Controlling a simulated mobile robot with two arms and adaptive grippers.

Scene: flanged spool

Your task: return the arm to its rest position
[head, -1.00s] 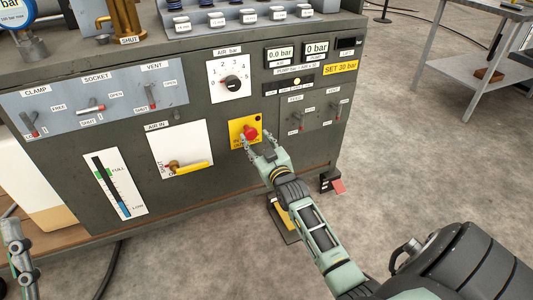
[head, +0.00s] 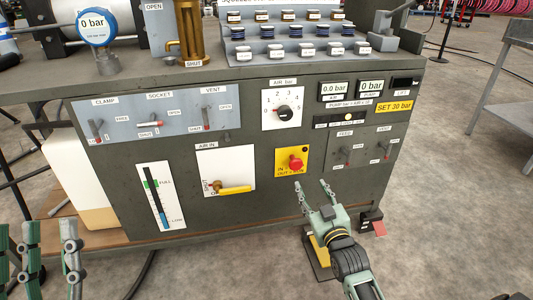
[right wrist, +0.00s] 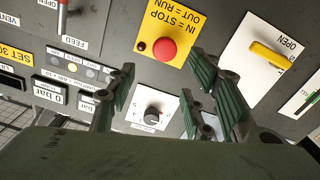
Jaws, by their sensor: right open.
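My right gripper (head: 315,196) is open and empty in front of the grey control panel, just below and to the right of the red stop button. Its fingers also show in the right wrist view (right wrist: 160,95), spread apart with nothing between them. The red button (head: 296,163) sits on a yellow plate marked IN = STOP, OUT = RUN. It also shows in the right wrist view (right wrist: 164,49), apart from the fingers. My left gripper (head: 40,255) shows at the lower left edge, with several fingers upright; its lower part is cut off.
The panel front (head: 250,200) carries a yellow air lever (head: 234,189), an air dial (head: 284,112) and several switches. Pots stand on top. A red pedal (head: 378,228) and a yellow one (head: 318,252) lie near the floor. A metal table (head: 510,95) stands at right; floor between is open.

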